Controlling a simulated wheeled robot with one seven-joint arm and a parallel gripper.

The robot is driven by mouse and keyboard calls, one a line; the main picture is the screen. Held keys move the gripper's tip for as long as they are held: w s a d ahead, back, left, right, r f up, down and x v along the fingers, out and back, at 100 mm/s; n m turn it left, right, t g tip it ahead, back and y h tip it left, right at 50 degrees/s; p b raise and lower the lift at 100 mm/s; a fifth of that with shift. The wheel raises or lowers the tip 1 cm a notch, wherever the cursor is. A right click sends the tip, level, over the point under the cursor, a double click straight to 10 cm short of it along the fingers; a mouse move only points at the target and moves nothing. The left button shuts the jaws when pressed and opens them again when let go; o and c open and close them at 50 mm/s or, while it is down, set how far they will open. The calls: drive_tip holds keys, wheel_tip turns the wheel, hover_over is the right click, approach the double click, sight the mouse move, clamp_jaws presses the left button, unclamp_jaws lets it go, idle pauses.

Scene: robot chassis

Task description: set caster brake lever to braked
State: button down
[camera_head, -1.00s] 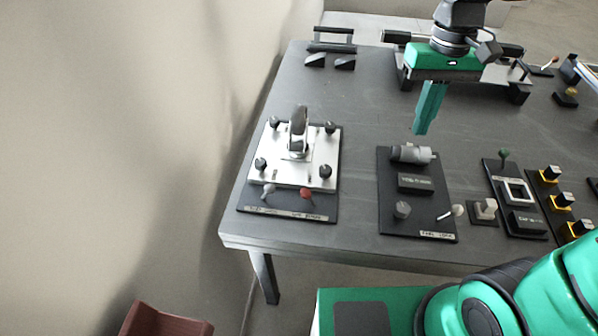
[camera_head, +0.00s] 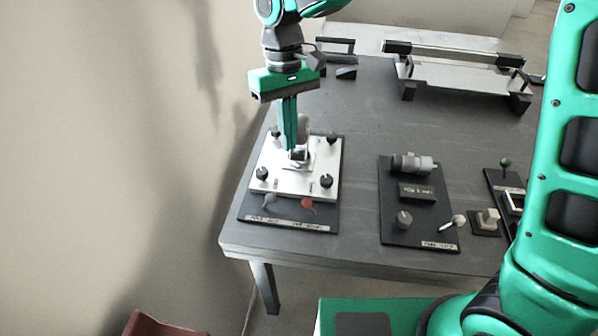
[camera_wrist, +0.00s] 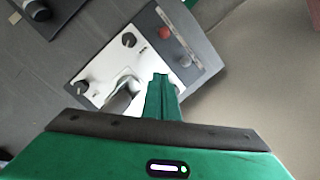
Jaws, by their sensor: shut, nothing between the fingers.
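A white plate (camera_head: 268,178) with a grey caster (camera_head: 304,128) at its middle and dark knobs at its corners is fixed on a dark board at the table's left. My gripper (camera_head: 290,147) points down, shut and empty, over the plate, just left of the caster in the head view. In the wrist view its fingers (camera_wrist: 160,80) are beside the caster (camera_wrist: 122,98), partly hiding the plate; contact is unclear.
A second dark board (camera_head: 388,215) with a grey cylinder and knobs lies to the right. A rail fixture (camera_head: 450,72) stands at the back. The tabletop between the two boards is clear. A pale wall runs close along the table's left side.

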sight(309, 206)
drive_tip(key=f, duration=0.3)
drive_tip(key=s+f, duration=0.1)
drive_tip(key=f, duration=0.2)
drive_tip(key=s+f, duration=0.1)
drive_tip(key=f, duration=0.2)
drive_tip(key=shift+d+f, duration=0.15)
drive_tip(key=shift+d, duration=0.05)
drive_tip(key=shift+s+d+f, duration=0.15)
drive_tip(key=shift+s+d, duration=0.25)
drive_tip(key=shift+s, duration=0.2)
drive_tip(key=shift+s+d+f, duration=0.1)
drive_tip(key=shift+s+d, duration=0.25)
drive_tip(key=shift+s, duration=0.25)
drive_tip(key=shift+s+d, duration=0.3)
drive_tip(key=shift+s, duration=0.1)
drive_tip(key=shift+d, duration=0.2)
drive_tip(key=shift+a, duration=0.25)
